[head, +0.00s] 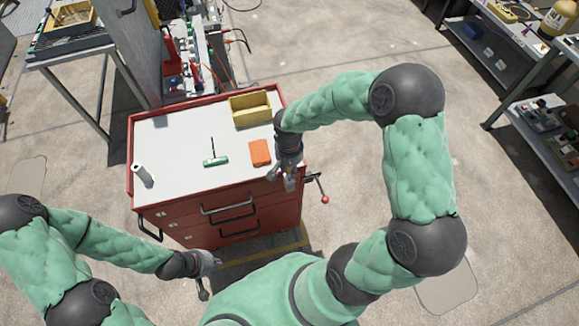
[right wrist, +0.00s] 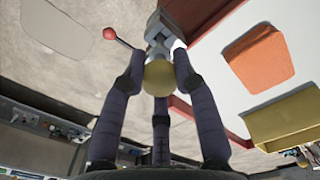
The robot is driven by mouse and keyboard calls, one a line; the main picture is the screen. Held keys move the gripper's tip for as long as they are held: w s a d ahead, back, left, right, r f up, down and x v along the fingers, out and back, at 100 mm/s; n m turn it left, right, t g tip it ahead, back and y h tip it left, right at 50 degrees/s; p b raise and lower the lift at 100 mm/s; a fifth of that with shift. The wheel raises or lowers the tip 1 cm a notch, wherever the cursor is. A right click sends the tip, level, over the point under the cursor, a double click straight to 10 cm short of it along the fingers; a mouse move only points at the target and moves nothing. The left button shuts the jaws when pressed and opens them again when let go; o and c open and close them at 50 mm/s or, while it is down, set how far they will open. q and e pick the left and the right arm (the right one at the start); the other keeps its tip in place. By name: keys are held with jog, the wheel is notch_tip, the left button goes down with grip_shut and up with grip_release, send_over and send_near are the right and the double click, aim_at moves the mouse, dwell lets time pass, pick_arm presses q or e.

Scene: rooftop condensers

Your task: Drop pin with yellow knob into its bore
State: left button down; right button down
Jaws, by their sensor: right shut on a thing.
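The yellow knob (right wrist: 159,77) of the pin is in the right wrist view, between the fingers of my right gripper (right wrist: 159,82), which is shut on it. In the head view my right gripper (head: 287,172) is at the cart's right edge. My left gripper (head: 208,262) is low in front of the cart, too small to tell open or shut.

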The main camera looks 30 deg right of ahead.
jog(key=shift+f+b, duration=1.2)
jog(key=shift+f, duration=0.15)
jog(key=c, duration=0.9)
grip_release()
notch_tip(320, 180, up, 12)
